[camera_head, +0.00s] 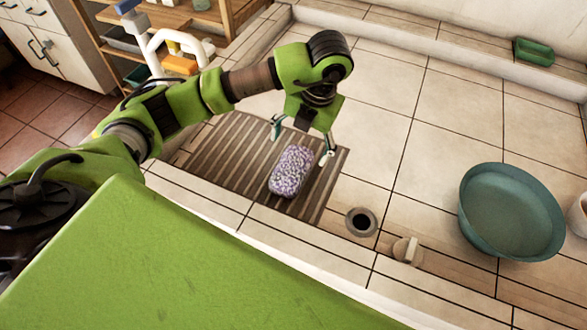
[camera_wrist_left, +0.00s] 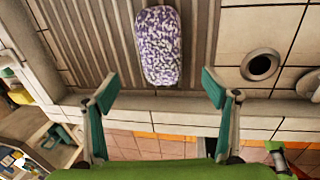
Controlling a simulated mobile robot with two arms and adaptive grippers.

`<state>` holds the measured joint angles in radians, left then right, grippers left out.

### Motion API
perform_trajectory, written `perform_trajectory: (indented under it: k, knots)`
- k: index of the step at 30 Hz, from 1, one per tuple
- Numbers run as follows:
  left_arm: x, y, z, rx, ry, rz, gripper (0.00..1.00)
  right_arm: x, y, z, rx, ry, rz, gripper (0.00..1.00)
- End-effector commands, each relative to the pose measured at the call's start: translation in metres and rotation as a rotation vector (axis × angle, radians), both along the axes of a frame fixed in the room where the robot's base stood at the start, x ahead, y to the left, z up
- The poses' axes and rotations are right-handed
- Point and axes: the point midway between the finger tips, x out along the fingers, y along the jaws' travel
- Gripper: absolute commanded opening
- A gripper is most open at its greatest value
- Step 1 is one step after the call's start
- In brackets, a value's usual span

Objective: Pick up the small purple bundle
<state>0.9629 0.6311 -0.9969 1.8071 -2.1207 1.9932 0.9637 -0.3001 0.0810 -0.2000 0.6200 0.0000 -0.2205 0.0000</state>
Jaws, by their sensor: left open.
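The small purple bundle (camera_head: 291,171), speckled purple and white with rounded ends, lies on the brown ribbed drain board (camera_head: 225,160) in the head view. In the left wrist view the bundle (camera_wrist_left: 159,45) is upper centre, beyond the fingertips. My left gripper (camera_head: 301,142) is open over the bundle's far end, one finger to each side of it. In the left wrist view the open fingers of the gripper (camera_wrist_left: 158,92) stand wide apart with nothing between them. My right gripper is not in view.
A round drain hole (camera_head: 361,221) and a beige knob (camera_head: 406,250) lie right of the board. A teal basin (camera_head: 511,212) stands further right. A wooden shelf (camera_head: 180,18) stands at the upper left. The tiles behind the board are clear.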

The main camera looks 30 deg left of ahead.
Motion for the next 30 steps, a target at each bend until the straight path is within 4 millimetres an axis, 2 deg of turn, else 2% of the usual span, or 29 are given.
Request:
perform_trajectory:
  k: [1,3,9,16,24,30]
  knots:
    - [-0.002,0.002,-0.013,0.0,0.007,0.002,0.79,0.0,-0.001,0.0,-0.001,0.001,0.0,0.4]
    - [-0.002,0.004,-0.025,-0.001,0.006,0.001,0.79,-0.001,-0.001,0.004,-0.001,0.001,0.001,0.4]
    - [-0.001,0.009,-0.055,-0.004,0.003,-0.002,0.79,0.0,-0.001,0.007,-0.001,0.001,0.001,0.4]
    - [0.0,0.012,-0.071,-0.005,0.004,-0.001,0.79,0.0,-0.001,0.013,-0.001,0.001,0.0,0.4]
    - [0.003,0.019,-0.108,-0.005,0.004,-0.003,0.79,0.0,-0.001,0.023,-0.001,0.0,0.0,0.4]
    - [0.003,0.02,-0.114,-0.006,0.002,-0.004,0.79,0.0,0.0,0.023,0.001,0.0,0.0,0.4]
